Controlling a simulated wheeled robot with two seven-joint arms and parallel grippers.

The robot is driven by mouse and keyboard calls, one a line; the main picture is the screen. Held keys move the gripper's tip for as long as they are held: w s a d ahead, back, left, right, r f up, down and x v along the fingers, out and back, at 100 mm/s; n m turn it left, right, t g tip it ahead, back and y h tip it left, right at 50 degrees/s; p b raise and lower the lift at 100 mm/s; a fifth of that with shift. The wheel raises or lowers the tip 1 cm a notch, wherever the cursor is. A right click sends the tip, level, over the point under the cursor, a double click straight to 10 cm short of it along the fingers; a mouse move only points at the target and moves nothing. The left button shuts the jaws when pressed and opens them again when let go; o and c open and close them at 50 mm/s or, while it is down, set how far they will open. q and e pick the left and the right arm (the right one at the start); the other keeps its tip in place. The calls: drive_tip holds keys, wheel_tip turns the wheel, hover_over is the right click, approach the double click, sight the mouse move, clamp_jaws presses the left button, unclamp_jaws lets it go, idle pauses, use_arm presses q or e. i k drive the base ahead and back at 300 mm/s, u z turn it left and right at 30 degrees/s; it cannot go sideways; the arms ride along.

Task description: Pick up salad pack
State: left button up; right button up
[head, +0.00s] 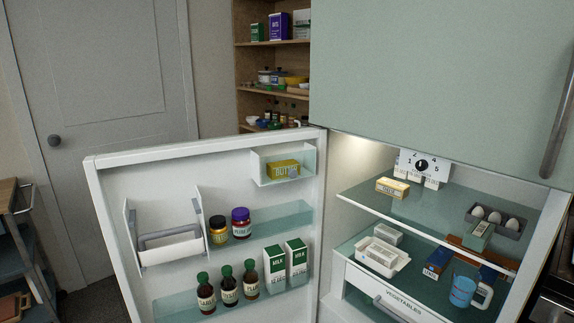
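I cannot pick out a salad pack for certain in the head view. The open fridge (453,214) holds several packs whose labels are too small to read. A white tray-like pack (383,257) lies on the lower glass shelf, with a small pale box (388,234) behind it. A dark blue box (437,262) lies to their right. A green-grey box (477,236) stands near the egg holder. Neither of my grippers is in view.
The fridge door (205,150) stands open to the left, with bottles, jars, milk cartons and butter in its racks. A blue cup (462,291) stands at the lower shelf's front, above the vegetables drawer (385,301). A pantry shelf (272,90) stands behind.

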sight(476, 238)
drive_tip(key=u, duration=0.3)
drive_tip(key=i, duration=1.45)
drive_tip(key=z, duration=0.3)
